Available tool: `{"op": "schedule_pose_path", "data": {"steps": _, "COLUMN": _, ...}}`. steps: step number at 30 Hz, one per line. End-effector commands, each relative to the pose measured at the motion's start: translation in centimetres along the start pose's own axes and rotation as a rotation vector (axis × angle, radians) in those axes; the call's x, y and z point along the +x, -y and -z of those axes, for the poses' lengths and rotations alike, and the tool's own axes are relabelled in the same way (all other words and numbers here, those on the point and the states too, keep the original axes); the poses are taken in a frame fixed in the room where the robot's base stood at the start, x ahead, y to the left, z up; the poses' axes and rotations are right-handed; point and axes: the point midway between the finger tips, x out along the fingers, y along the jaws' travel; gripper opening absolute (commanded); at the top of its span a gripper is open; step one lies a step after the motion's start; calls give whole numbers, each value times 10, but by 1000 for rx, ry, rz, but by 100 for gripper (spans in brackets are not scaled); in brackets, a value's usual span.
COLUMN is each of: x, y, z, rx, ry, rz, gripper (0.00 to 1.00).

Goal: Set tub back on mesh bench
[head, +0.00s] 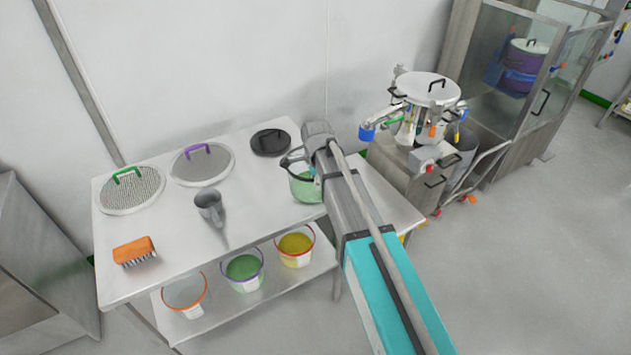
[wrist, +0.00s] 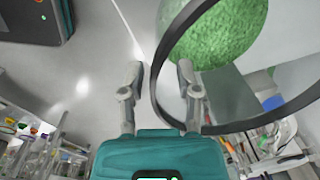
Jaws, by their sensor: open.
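The tub (head: 305,188), pale and translucent with green granules inside, stands upright at the right part of the mesh bench (head: 255,225), partly hidden by my arm. It appears to rest on the bench top. In the wrist view, the tub's dark rim (wrist: 158,105) curves around the green granules. My gripper (wrist: 160,72) is open, with one finger on each side of the rim, the right one within the ring. In the head view, my gripper (head: 292,160) is at the tub's upper edge.
On the bench are two mesh discs (head: 132,188) (head: 203,163), a dark lid (head: 270,142), a metal scoop (head: 210,205) and an orange brush (head: 134,251). Several buckets (head: 243,270) stand on the lower shelf. A lidded machine (head: 427,105) stands to the right.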

Motion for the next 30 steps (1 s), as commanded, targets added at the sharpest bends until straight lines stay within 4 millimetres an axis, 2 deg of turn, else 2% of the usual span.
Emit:
{"op": "schedule_pose_path", "data": {"steps": 1, "x": -7, "y": 0, "z": 0, "rx": 0, "ry": 0, "rz": 0, "gripper": 43}}
{"op": "schedule_pose_path", "data": {"steps": 30, "x": -87, "y": 0, "z": 0, "rx": 0, "ry": 0, "rz": 0, "gripper": 43}}
